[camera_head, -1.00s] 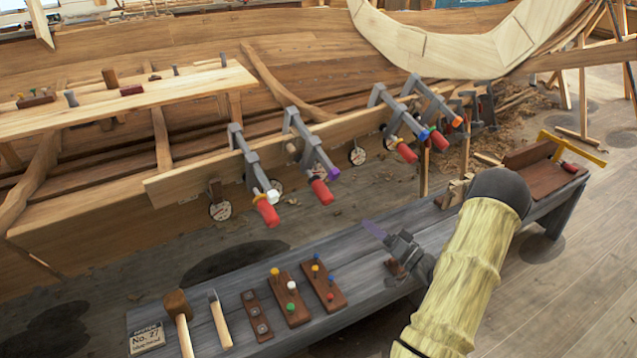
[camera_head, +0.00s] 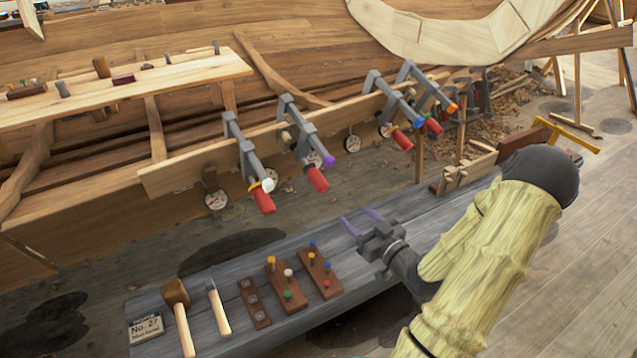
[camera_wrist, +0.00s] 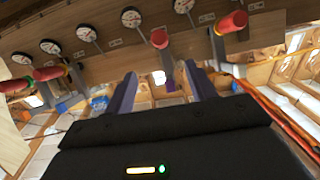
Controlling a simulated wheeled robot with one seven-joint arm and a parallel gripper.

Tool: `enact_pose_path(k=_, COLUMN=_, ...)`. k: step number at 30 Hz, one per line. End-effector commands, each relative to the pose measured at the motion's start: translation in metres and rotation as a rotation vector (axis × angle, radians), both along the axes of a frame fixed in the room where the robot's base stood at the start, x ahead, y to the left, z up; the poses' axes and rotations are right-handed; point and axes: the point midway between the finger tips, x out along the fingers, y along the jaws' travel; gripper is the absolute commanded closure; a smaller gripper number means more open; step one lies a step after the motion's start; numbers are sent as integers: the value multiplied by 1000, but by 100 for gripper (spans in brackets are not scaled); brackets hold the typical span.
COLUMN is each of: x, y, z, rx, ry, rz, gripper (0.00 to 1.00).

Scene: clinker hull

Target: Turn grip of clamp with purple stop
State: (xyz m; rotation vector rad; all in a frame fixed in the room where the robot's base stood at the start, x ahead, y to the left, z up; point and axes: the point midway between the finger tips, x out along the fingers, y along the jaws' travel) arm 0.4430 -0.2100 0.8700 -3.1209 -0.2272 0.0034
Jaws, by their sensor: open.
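The clamp with the purple stop (camera_head: 328,160) is the second from the left on the hull plank. Its grey body (camera_head: 303,128) hooks over the plank's edge and its red grip (camera_head: 318,180) hangs toward the lower right. My gripper (camera_head: 361,217) is open and empty, below and right of that grip, apart from it, above the grey bench. In the wrist view its two purple fingers (camera_wrist: 163,88) stand wide apart. A red grip (camera_wrist: 159,38) shows beyond them there, with a small purple patch below it; I cannot surely tell whether it is the same clamp.
A clamp with a white stop (camera_head: 267,185) stands to the left; clamps with blue (camera_head: 418,122) and orange (camera_head: 451,107) stops stand to the right. Round gauges (camera_head: 352,143) hang below the plank. The bench (camera_head: 235,262) holds a mallet (camera_head: 176,295) and pegged boards (camera_head: 320,270).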

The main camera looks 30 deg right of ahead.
Motion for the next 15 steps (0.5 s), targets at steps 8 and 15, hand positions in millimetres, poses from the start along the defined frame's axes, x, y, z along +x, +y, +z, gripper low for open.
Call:
enact_pose_path(k=8, x=17, y=2, z=0, rx=0, ry=-1, rz=1, gripper=44)
enact_pose_path(k=15, x=56, y=7, z=1, rx=1, ry=-3, rz=0, gripper=44)
